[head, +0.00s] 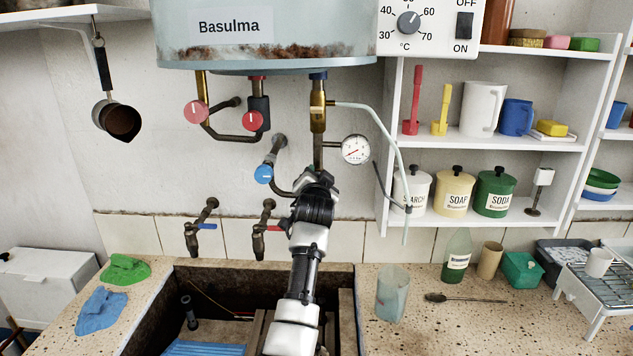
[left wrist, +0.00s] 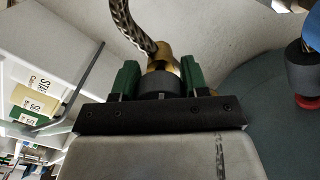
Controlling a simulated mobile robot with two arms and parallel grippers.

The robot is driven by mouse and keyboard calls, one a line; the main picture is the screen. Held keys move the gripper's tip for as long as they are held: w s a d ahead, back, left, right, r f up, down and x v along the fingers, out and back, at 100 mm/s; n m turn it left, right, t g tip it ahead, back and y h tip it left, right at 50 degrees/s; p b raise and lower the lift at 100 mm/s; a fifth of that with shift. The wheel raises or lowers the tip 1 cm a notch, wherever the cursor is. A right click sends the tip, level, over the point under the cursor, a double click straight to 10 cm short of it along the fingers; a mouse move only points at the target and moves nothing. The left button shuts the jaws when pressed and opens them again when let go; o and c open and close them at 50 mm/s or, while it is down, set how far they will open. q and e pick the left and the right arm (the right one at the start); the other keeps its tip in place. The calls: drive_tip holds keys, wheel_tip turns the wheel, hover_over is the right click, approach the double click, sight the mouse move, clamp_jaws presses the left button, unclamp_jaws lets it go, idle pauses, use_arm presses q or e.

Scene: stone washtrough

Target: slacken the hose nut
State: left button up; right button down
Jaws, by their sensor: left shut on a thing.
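My left gripper (head: 316,178) reaches up from below to the pipework under the boiler in the head view. A braided metal hose (left wrist: 130,25) leaves this brass end. In the head view the nut is hidden by my gripper, and a dark curved hose (head: 281,187) runs from the blue-knobbed valve (head: 264,174) to it. My right gripper is not in view.
The boiler (head: 265,30) hangs above, with red knobs (head: 196,112) at left. A brass valve (head: 318,116) and dial gauge (head: 356,149) are close to my gripper. Two taps (head: 194,235) stand over the stone trough (head: 140,330). A glass (head: 392,292) stands right of it.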

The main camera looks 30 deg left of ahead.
use_arm(q)
drive_tip(key=shift+r, duration=0.45)
drive_tip(key=o, duration=0.7)
drive_tip(key=shift+o, duration=1.2)
drive_tip(key=shift+f, duration=0.2)
drive_tip(key=shift+d+f, duration=0.1)
